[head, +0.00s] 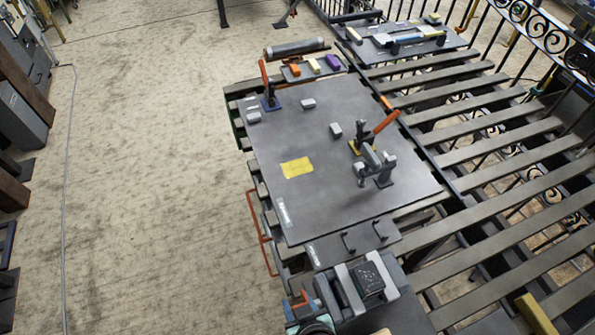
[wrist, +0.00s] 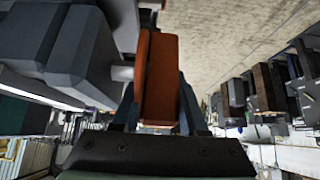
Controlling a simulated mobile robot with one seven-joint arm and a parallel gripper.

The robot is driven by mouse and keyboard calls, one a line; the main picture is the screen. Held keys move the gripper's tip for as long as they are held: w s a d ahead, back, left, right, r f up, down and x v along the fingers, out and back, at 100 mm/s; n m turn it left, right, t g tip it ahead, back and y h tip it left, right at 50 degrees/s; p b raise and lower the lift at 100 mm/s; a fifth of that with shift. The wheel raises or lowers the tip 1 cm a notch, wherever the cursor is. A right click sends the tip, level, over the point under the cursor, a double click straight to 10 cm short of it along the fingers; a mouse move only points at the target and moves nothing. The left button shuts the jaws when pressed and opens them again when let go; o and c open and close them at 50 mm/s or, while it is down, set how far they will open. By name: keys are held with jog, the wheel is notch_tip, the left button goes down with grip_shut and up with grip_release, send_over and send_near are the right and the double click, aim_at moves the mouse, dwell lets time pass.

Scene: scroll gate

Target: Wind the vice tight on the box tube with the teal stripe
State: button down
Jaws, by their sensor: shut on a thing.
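The grey vice (head: 345,292) stands at the near end of the bench in the head view. Its grey body (wrist: 65,45) fills the upper left of the wrist view, with a short pale shaft (wrist: 122,72) running to an orange-brown handle (wrist: 157,65). My gripper (wrist: 158,100) is shut on this handle, one dark finger on each side. In the head view the handle end is at the bottom edge, partly hidden by my arm. A dark block with white marks (head: 368,278) shows at the vice. I cannot make out a teal stripe or how tightly the jaws sit.
The dark work plate (head: 330,220) beyond the vice carries toggle clamps with orange levers (head: 386,122), small grey blocks (head: 308,103) and a yellow patch (head: 297,167). Slatted racking (head: 490,150) lies to the right. The floor (head: 150,170) on the left is clear.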

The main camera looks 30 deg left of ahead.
jog(key=shift+c, duration=2.2)
grip_release()
jog(key=b+v, duration=0.2)
jog(key=v, duration=1.1)
jog(key=shift+w+a, duration=0.1)
